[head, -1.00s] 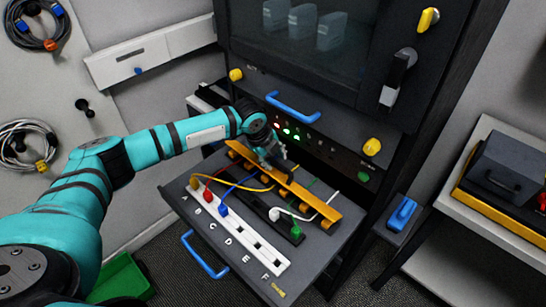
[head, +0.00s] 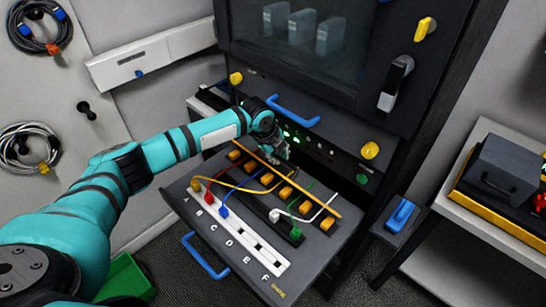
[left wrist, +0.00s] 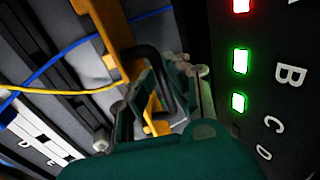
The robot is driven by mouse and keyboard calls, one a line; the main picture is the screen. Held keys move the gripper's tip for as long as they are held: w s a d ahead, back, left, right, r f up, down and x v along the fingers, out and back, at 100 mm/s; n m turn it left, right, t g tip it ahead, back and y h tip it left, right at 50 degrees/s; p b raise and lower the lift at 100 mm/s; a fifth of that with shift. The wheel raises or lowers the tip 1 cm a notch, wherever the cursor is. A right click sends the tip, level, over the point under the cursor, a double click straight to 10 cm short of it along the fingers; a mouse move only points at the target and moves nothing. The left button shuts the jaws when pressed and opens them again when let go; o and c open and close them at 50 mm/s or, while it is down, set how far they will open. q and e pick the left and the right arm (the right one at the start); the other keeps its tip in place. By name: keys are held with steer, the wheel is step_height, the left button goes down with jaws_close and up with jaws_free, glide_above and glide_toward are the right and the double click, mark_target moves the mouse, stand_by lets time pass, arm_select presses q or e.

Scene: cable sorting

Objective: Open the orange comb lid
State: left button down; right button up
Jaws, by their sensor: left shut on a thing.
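The orange comb lid (head: 312,196) shows in the head view as a thin bar, swung up toward the cabinet on the far side of the comb. Several orange comb blocks (head: 285,191) lie uncovered in front of it, with cables running between them. My left gripper (head: 277,152) is at the lid's middle, close to the cabinet front. In the left wrist view its fingers (left wrist: 165,88) are shut around a black handle (left wrist: 152,58) on the orange lid (left wrist: 112,35). The handle is mostly hidden in the head view. My right gripper is not in view.
The cables lead to a white strip (head: 255,254) lettered A to F on the pulled-out shelf (head: 180,190). The cabinet's panel with lit green lights (head: 288,135) is right behind my gripper. A blue handle (head: 293,108) juts out above it.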

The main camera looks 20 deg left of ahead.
arm_select(q)
steer(key=c, duration=2)
jaws_free()
steer(key=shift+w+d, duration=0.15)
steer(key=shift+w, duration=0.25)
steer(key=shift+c, duration=0.2)
steer(key=o, duration=0.5)
steer(key=shift+c, duration=0.2)
steer(key=shift+o, duration=1.2)
steer(key=v, duration=1.2)
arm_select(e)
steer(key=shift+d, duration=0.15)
arm_select(q)
steer(key=shift+s+f, duration=0.15)
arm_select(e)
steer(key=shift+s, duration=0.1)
